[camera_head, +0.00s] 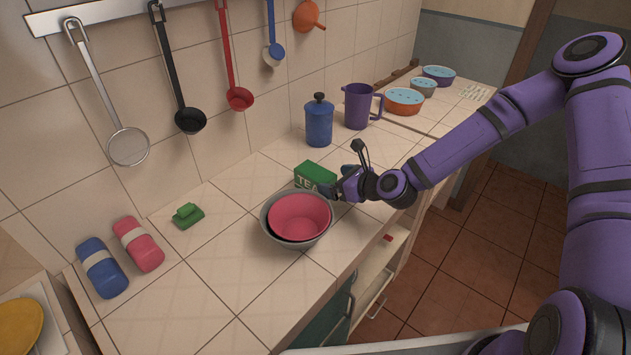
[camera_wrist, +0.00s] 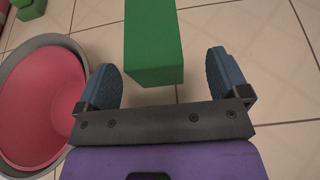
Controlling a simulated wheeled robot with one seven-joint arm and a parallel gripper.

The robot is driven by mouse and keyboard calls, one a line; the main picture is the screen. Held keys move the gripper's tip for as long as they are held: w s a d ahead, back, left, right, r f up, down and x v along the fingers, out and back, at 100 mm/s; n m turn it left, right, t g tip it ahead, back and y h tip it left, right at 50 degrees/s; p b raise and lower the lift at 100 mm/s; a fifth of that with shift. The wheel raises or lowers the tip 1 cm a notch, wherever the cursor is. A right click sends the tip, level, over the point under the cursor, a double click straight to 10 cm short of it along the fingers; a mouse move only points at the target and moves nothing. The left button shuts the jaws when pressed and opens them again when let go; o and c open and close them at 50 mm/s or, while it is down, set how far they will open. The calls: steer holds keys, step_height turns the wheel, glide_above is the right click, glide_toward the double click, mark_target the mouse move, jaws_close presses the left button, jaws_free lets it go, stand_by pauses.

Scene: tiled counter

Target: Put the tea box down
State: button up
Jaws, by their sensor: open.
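The green tea box (camera_head: 316,175) with "TEA" lettering rests on the tiled counter, just behind and right of the nested bowls. In the wrist view the tea box (camera_wrist: 152,45) lies ahead of my gripper, with its near end roughly level with the fingertips and space on both sides. My gripper (camera_wrist: 165,85) has its two blue fingers spread apart, and neither touches the box. In the head view my gripper (camera_head: 342,185) is beside the box, its fingers partly hidden.
A pink bowl (camera_head: 300,216) inside a grey bowl (camera_head: 266,226) stands close left of my gripper. A blue canister (camera_head: 319,124) and purple pitcher (camera_head: 358,106) stand behind. A green object (camera_head: 187,216) lies left.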

mark_target(321, 179)
steer(key=shift+s+a+x, duration=0.1)
steer(key=shift+a+x, duration=0.05)
steer(key=shift+x, duration=1.2)
steer(key=shift+s+a+x, duration=0.1)
steer(key=shift+s+x, duration=0.05)
steer(key=shift+x, duration=1.15)
steer(key=c, duration=1.1)
steer(key=shift+r, duration=0.1)
